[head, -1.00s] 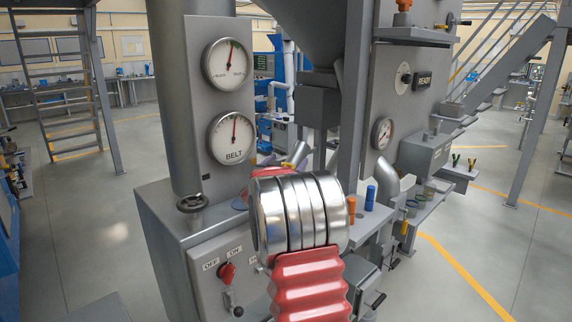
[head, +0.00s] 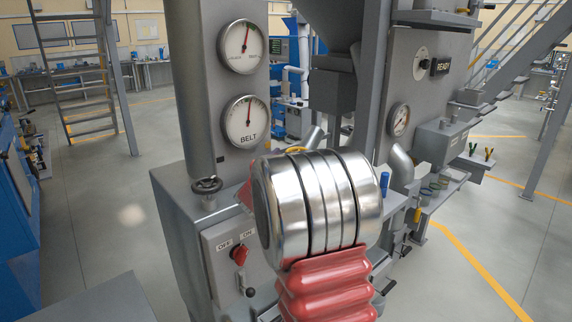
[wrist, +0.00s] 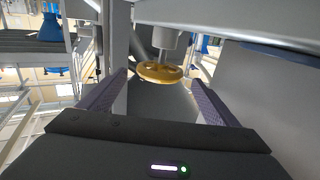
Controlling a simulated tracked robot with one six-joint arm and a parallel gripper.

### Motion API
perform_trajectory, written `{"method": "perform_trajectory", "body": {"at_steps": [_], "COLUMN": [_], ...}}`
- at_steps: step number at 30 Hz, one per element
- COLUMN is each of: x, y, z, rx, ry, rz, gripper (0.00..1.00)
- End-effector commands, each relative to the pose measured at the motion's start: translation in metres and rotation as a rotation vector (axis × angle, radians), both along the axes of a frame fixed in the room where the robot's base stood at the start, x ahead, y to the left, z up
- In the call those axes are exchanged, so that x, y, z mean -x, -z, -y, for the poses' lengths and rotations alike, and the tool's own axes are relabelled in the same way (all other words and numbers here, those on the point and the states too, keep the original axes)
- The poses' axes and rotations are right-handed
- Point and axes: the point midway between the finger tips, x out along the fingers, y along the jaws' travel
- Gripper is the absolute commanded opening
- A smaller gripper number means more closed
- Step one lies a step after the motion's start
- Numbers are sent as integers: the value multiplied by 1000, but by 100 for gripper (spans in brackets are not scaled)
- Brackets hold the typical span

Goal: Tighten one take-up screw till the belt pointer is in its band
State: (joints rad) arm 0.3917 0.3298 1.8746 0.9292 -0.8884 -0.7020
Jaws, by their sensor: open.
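The dial marked BELT (head: 247,122) is on the grey panel in the head view. Its pointer stands nearly straight up; its band is too small to make out. In the wrist view a yellow handwheel (wrist: 161,73) sits at the end of a grey shaft (wrist: 165,45). I cannot tell whether it is a take-up screw. My gripper (wrist: 158,80) is open, its dark fingers to the left and right of the wheel in the picture. The wheel looks beyond or between the fingertips, with a gap on both sides.
A second dial (head: 243,46) is above the BELT dial. A grey handwheel (head: 207,186) and a red OFF/ON switch (head: 239,254) are on the cabinet. A READY sign (head: 443,67) is at the right. Open floor (head: 110,215) lies to the left.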

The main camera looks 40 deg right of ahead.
Motion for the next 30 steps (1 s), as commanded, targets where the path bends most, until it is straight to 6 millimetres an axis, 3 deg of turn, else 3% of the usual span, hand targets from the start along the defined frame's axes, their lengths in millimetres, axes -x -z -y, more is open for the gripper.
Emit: {"method": "perform_trajectory", "body": {"at_steps": [6, 13, 24, 30], "x": [16, 24, 23, 10], "y": [0, 0, -1, -12], "z": [-31, -43, -46, -77], "rx": [0, 1, -3, -41], "ry": [-2, -1, -11, -131], "rz": [1, 0, 2, 8], "gripper": [84, 84, 84, 84]}}
